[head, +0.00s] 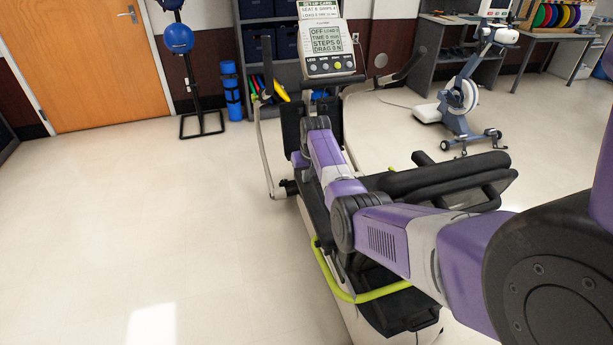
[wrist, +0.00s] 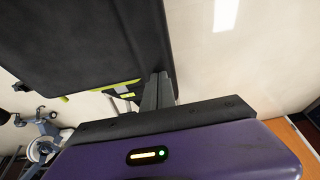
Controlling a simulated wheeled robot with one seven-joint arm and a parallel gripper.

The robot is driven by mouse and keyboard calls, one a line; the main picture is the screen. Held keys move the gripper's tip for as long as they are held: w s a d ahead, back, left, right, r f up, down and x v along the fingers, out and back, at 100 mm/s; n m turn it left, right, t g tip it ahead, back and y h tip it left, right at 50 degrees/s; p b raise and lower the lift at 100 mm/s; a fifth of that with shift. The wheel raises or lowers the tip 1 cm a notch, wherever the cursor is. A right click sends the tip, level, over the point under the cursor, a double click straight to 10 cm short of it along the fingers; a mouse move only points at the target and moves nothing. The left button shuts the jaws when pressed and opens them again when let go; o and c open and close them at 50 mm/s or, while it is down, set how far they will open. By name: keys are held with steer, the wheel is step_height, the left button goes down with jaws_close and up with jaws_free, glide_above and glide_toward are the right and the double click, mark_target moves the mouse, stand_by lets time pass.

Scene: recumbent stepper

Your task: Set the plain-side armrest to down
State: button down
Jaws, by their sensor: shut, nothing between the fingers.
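The recumbent stepper stands in the middle of the head view, with its console (head: 330,40) at the far end. A black padded part with bars (head: 445,175) is on its right side. A yellow-green bar (head: 365,295) curves round the near end. I cannot clearly make out which part is the plain-side armrest; my arm covers much of the seat area. In the wrist view, my gripper (wrist: 160,77) is shut and empty, close beside the edge of a large black panel (wrist: 80,40). I cannot tell whether they touch. The gripper's fingers are not clear in the head view.
A blue exercise machine (head: 460,100) stands at the back right. A ball rack (head: 190,80) and a blue roll (head: 231,90) stand at the back left, near a wooden door (head: 85,60). The floor left of the stepper is clear.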

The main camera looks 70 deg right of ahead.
steer(key=b+x, duration=0.1)
steer(key=x, duration=0.2)
steer(key=shift+f, duration=0.1)
steer(key=shift+a, duration=0.1)
steer(key=shift+f, duration=0.1)
steer(key=shift+a, duration=0.1)
steer(key=shift+d+p+v, duration=0.15)
steer(key=shift+p+v, duration=0.15)
steer(key=shift+v, duration=1.8)
steer(key=shift+d+p+v, duration=0.15)
steer(key=shift+p+v, duration=0.15)
steer(key=shift+v, duration=1.85)
steer(key=shift+w, duration=0.15)
